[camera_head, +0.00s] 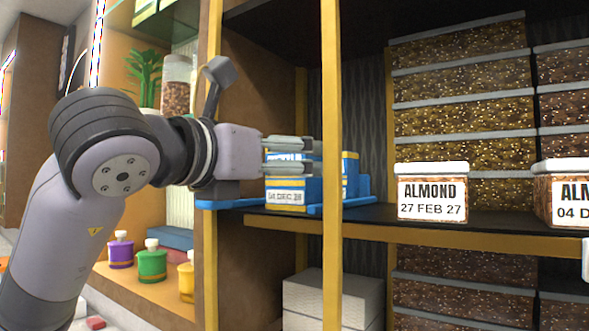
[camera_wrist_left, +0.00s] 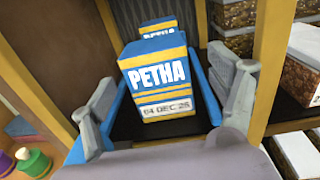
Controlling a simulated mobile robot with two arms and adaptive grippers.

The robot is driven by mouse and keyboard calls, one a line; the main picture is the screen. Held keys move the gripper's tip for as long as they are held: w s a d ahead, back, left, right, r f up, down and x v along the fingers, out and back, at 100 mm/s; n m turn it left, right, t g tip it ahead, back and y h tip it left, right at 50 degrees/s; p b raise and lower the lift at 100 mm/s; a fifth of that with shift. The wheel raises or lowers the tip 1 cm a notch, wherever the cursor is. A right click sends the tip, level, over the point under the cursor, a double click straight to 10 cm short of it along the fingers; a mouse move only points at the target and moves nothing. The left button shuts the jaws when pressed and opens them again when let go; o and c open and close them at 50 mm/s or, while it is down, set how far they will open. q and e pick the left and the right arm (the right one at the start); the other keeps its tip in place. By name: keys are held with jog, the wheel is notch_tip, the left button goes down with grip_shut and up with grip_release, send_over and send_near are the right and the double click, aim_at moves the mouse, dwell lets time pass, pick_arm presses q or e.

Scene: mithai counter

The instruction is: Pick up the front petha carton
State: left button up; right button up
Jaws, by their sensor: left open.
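The front petha carton (camera_wrist_left: 158,80) is a blue, white and yellow box labelled PETHA with a date strip. In the head view the front carton (camera_head: 288,196) stands on the shelf, partly hidden by my left gripper (camera_head: 290,156). In the left wrist view my left gripper (camera_wrist_left: 170,108) is open, with one finger on each side of the carton and visible gaps between. A second petha carton (camera_wrist_left: 156,29) stands behind the front one; it also shows in the head view (camera_head: 350,175). My right gripper is not in view.
A yellow post (camera_head: 332,120) stands just right of my left gripper. Almond boxes (camera_head: 432,192) stand further right. White boxes (camera_head: 330,300) sit on the shelf below.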

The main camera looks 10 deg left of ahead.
pick_arm(q)
jog(key=p+x, duration=0.2)
jog(key=x, duration=0.2)
jog(key=shift+w+a+r+p, duration=0.1)
jog(key=shift+w+p, duration=0.25)
jog(key=shift+p, duration=0.05)
jog(key=shift+w, duration=0.2)
jog(key=shift+s, duration=0.1)
jog(key=shift+c, duration=0.3)
jog(key=c, duration=1.4)
